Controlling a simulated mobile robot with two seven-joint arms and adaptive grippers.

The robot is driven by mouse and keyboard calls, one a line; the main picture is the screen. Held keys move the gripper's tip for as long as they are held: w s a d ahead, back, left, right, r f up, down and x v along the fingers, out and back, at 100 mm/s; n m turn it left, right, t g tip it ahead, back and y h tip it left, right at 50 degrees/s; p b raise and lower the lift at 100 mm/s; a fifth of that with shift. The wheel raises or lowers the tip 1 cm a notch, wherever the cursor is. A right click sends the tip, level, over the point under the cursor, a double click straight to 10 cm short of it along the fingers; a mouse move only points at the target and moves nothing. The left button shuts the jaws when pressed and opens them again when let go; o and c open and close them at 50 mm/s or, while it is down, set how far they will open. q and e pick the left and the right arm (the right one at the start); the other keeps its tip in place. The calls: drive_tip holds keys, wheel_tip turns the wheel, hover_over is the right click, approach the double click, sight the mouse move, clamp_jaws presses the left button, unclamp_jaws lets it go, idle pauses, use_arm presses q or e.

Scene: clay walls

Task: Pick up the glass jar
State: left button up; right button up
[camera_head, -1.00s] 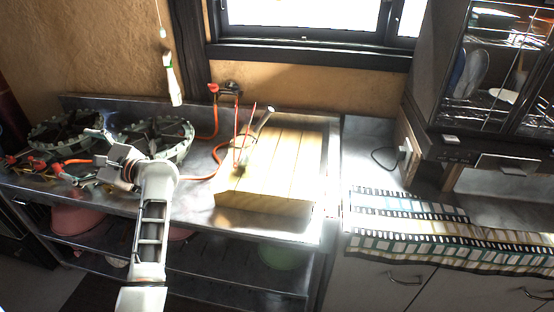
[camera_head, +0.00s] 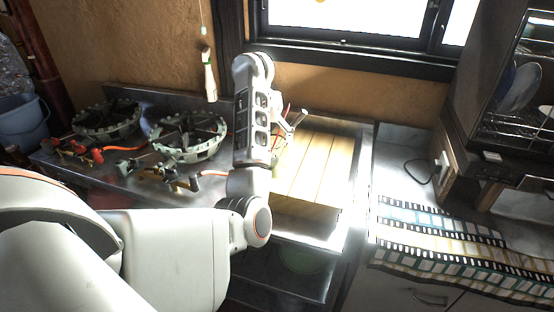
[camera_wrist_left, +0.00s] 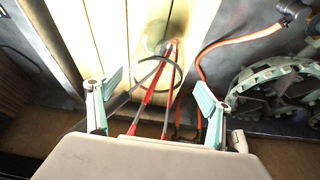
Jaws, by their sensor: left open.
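The glass jar (camera_wrist_left: 162,46) is see-through and hard to make out in the left wrist view. It stands on the pale wooden board (camera_wrist_left: 95,38), with its round rim towards the camera and thin red sticks rising from it. In the head view my forearm hides most of the jar; red sticks and a silver utensil (camera_head: 296,121) show just right of the arm. My left gripper (camera_wrist_left: 158,84) is open, its two fingers apart on either side of the jar's rim and sticks. I see no contact. My right gripper is not in view.
Two round grey-green burner racks (camera_head: 187,136) stand left on the metal counter. An orange hose (camera_wrist_left: 243,39) runs close to the jar. The bare wooden board (camera_head: 322,165) leaves free room right of the jar. A wall and window (camera_head: 350,22) stand behind.

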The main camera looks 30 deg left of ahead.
sight(273, 149)
use_arm(q)
drive_tip(key=f, duration=0.4)
drive_tip(key=shift+w+d, duration=0.15)
drive_tip(key=shift+w, duration=0.1)
drive_tip(key=shift+w+f, duration=0.25)
drive_tip(key=shift+f, duration=0.4)
drive_tip(key=shift+w+f, duration=0.1)
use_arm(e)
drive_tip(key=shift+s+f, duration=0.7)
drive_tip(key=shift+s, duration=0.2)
use_arm(q)
drive_tip(key=c, duration=1.5)
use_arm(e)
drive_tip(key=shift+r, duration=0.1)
